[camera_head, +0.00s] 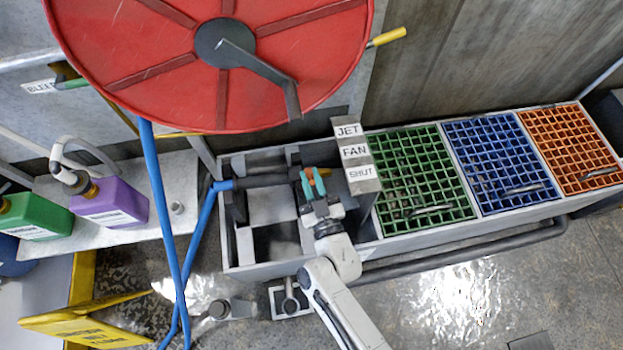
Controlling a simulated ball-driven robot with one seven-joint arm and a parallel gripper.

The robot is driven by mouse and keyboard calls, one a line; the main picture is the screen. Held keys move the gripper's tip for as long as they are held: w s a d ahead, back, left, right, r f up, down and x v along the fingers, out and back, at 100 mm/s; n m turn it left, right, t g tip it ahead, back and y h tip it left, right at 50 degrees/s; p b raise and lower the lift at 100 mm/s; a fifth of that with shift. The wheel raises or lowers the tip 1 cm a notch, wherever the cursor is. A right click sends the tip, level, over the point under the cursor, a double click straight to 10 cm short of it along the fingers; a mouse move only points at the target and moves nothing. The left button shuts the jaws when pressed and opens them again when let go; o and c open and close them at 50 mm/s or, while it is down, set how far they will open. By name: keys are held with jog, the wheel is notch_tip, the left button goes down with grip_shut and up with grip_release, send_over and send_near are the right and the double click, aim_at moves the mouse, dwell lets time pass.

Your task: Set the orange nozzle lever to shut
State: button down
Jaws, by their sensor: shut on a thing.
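The orange nozzle lever (318,181) shows as a small orange strip at the end of the dark nozzle (262,181). A teal piece (306,186) lies right beside it. My gripper (314,192) comes from below and is shut on the lever; its fingertips are small and partly hidden.
A large red reel (150,40) with a crank overhangs the top left. A blue hose (165,200) runs to the nozzle. Green (420,190), blue (495,160) and orange (572,145) grates lie right. Purple (112,205) and green (35,216) jugs stand left.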

jog(key=c, duration=1.1)
grip_release()
jog(key=v, duration=1)
jog(key=shift+s+d, duration=0.15)
jog(key=shift+s, duration=0.25)
jog(key=shift+w, duration=0.1)
